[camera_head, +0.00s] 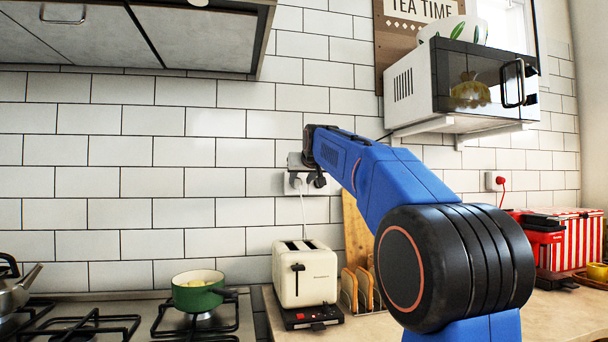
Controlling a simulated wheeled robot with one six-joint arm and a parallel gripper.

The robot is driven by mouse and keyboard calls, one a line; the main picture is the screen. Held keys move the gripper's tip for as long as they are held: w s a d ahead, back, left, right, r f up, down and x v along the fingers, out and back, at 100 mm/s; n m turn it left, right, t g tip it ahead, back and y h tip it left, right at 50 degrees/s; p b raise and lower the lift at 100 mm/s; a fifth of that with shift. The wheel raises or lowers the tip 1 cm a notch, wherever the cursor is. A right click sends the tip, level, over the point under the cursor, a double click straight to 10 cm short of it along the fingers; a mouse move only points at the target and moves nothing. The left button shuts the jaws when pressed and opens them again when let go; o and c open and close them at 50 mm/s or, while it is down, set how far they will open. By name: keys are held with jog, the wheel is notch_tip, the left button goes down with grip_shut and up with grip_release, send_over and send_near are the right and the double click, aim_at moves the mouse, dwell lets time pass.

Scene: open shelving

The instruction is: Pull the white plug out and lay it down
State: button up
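The white plug (297,183) sits in a double wall socket (289,188) on the tiled wall, above the toaster. Its white cord hangs down from it toward the white toaster (304,273). A black plug (317,180) is in the same socket, just to its right. My gripper (296,161) is at the wall, right above the white plug. My blue arm hides much of the gripper, and its fingers are too small to tell open from shut. I cannot tell whether it touches the plug.
A hob (140,322) with a green pot (198,291) is at the lower left. A toast rack (360,290) and wooden board (356,235) stand right of the toaster. A microwave (455,85) is on a shelf at upper right. Cabinets (195,38) hang at upper left.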

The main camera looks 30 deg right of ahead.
aim_at(299, 183)
jog(key=shift+x, duration=1.8)
jog(key=c, duration=0.9)
grip_shut()
jog(key=shift+s, duration=0.1)
jog(key=shift+s+a, duration=0.25)
jog(key=shift+s, duration=0.65)
jog(key=shift+s+a, duration=0.3)
jog(key=shift+s, duration=0.55)
jog(key=shift+s+a, duration=0.25)
jog(key=shift+s, duration=0.65)
jog(key=shift+s, duration=0.15)
